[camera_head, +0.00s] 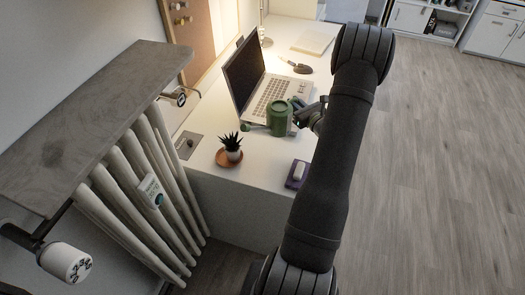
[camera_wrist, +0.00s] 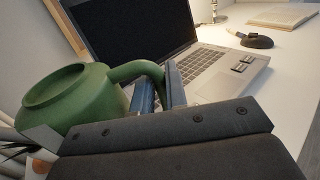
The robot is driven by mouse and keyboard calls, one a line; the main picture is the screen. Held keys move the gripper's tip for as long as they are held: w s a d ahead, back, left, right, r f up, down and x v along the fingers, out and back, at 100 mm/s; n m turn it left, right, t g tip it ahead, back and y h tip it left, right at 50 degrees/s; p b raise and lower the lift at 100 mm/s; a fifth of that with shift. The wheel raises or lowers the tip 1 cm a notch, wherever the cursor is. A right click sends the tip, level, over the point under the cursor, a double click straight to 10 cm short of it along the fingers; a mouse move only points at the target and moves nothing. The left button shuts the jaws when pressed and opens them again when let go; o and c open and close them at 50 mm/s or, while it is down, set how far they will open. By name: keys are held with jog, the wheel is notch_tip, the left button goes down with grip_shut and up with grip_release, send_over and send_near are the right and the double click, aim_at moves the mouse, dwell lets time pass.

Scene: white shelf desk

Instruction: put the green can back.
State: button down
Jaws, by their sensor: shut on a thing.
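The green can (camera_head: 279,119) is at the front of the laptop, over the white desk (camera_head: 263,160). It looks upright in the head view; I cannot tell whether its base touches the desk. In the wrist view the can (camera_wrist: 82,100) fills the left side, with its round opening upward and a curved handle reaching right. My gripper (camera_head: 300,108) is at the can's right side. In the wrist view my gripper (camera_wrist: 160,90) is shut on the handle, its fingers on either side of it. The can's lower part is partly hidden by the gripper body there.
An open laptop (camera_head: 271,92) stands close behind the can. A small potted plant (camera_head: 232,147) on a round saucer is to the left front.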

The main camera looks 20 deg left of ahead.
aim_at(290, 117)
jog(key=s+d+r+n+g+y, duration=0.1)
jog(key=s+d+r, duration=0.2)
jog(key=s+d, duration=0.55)
jog(key=shift+g, duration=0.3)
jog(key=w+a+f, duration=0.1)
jog(key=a+f, duration=0.1)
jog(key=a, duration=0.1)
jog(key=w+a+f, duration=0.1)
jog(key=a+f, duration=0.1)
jog(key=a, duration=0.1)
jog(key=w+a+f, duration=0.2)
jog(key=a, duration=0.1)
jog(key=shift+a+f, duration=0.2)
jog(key=shift+f, duration=0.1)
jog(key=shift+w+a+f, duration=0.1)
jog(key=shift+f, duration=2)
jog(key=c, duration=1.4)
grip_release()
jog(key=shift+f, duration=0.1)
jog(key=shift+c, duration=0.2)
